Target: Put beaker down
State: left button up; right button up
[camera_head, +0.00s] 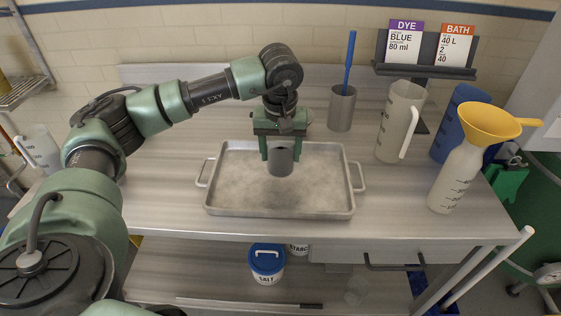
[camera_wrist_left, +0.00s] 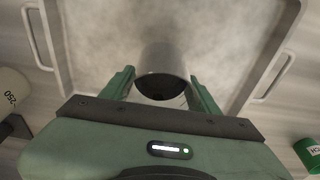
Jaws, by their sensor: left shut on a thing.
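A small grey metal beaker (camera_head: 280,163) is between the fingers of my left gripper (camera_head: 280,148), which is shut on it. The beaker also shows in the left wrist view (camera_wrist_left: 163,72), with its dark mouth towards the camera and my gripper (camera_wrist_left: 160,90) on both its sides. In the head view it is over the middle of a shallow metal tray (camera_head: 280,213) with two side handles. I cannot tell whether its base touches the tray floor. My right gripper is in neither view.
A metal cup (camera_head: 342,108) with a blue-handled tool, a white jug (camera_head: 398,125), a blue jug (camera_head: 453,125) and a white bottle with a yellow funnel (camera_head: 455,178) stand right of the tray. The bench (camera_head: 160,185) left of it is clear.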

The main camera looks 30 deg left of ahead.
aim_at(281, 163)
pick_arm(q)
notch_tip(281, 163, down, 4)
jog(key=shift+r, duration=0.1)
jog(key=o, duration=1.6)
jog(key=shift+c, duration=0.2)
